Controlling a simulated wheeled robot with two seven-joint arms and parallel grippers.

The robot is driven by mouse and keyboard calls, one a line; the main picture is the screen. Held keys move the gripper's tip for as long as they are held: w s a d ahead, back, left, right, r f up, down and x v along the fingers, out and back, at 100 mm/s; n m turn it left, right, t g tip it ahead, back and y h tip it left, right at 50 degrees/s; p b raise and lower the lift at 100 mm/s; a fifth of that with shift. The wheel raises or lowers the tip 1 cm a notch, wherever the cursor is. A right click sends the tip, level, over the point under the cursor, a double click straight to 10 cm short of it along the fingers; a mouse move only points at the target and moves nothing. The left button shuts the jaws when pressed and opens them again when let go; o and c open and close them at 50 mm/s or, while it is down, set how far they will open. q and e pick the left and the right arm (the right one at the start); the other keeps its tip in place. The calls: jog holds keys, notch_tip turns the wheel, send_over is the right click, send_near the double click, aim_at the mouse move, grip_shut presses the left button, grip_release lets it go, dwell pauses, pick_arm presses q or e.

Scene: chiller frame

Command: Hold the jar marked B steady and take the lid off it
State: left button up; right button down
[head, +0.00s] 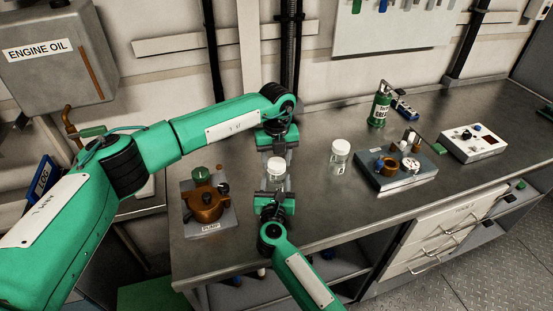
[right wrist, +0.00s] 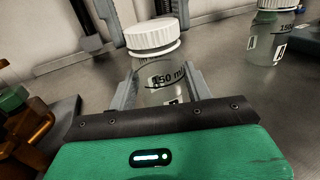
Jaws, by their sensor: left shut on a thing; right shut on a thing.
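A clear jar (head: 276,181) with a white ribbed lid (head: 276,163) stands over the bench between my two grippers. In the right wrist view the jar (right wrist: 160,78) shows a "150 ml" mark, with its lid (right wrist: 152,36) on top; its letter is cut off. My right gripper (head: 275,190) is shut on the jar body, one finger each side. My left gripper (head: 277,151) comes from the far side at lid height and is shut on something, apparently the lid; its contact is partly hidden.
A brown pump on a grey plate (head: 207,205) is close on the left. A grey tray with fittings (head: 397,172), a green bottle (head: 380,104) and a white control box (head: 473,142) stand to the right. The bench front right of my right gripper is clear.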

aim_at(276, 163)
pick_arm(q)
jog(key=n, duration=1)
jog(key=shift+n, duration=0.3)
jog(key=shift+r, duration=0.2)
jog(key=shift+r, duration=0.95)
jog(key=shift+r, duration=2)
pick_arm(e)
jog(key=c, duration=0.5)
grip_release()
